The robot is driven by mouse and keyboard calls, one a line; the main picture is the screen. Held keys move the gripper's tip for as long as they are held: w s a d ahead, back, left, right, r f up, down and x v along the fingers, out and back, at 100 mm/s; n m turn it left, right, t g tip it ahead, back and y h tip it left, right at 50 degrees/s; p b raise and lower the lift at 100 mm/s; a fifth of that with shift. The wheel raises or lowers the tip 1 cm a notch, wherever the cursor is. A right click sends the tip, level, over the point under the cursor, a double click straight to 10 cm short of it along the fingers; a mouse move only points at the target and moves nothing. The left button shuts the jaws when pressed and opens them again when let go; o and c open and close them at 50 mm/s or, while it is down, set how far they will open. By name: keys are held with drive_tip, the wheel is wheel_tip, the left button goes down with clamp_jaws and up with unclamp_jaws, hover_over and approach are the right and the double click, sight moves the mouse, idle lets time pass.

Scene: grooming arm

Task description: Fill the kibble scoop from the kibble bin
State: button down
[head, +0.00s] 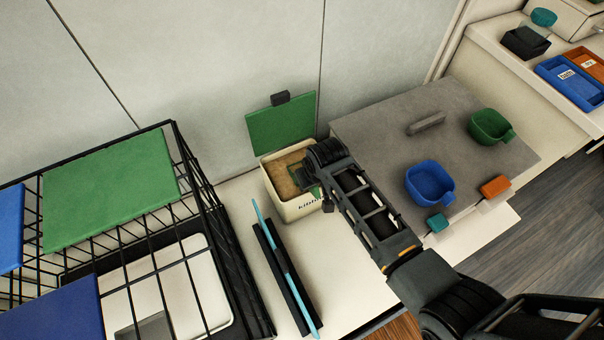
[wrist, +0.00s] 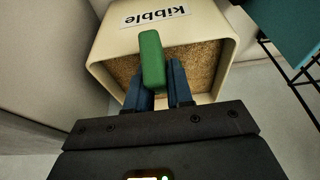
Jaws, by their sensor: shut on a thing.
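The cream kibble bin (head: 292,208) stands on the white counter against the wall. Its green lid (head: 281,128) is tipped up and open. Tan kibble (head: 279,178) shows inside, and also in the wrist view (wrist: 201,62). My gripper (wrist: 163,76) reaches over the bin's opening. Its blue fingers are shut on the green handle of the kibble scoop (wrist: 151,58), which lies over the kibble in the wrist view. The scoop's bowl is not clearly visible, so I cannot tell what it holds. In the head view my wrist hides most of the scoop.
A black wire crate (head: 180,165) stands left of the bin. A thin blue panel and black stand (head: 283,262) are in front of it. To the right, a grey surface (head: 385,130) bears a blue bowl (head: 428,183) and a green bowl (head: 489,127).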

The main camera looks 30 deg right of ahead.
drive_tip(key=shift+s, duration=0.1)
drive_tip(key=shift+s+t, duration=0.2)
drive_tip(key=shift+t, duration=0.2)
drive_tip(key=shift+s+r+t, duration=0.15)
drive_tip(key=shift+s+t, duration=0.3)
drive_tip(key=shift+t, duration=0.25)
drive_tip(key=shift+r+t, duration=0.25)
drive_tip(key=shift+t, duration=0.15)
drive_tip(key=shift+s, duration=0.2)
drive_tip(key=shift+s+r+t+b, duration=0.3)
drive_tip(key=shift+t+b, duration=0.35)
drive_tip(key=shift+t, duration=0.15)
drive_tip(key=shift+s+r+t, duration=0.1)
drive_tip(key=shift+r+t, duration=0.3)
drive_tip(key=shift+r, duration=0.15)
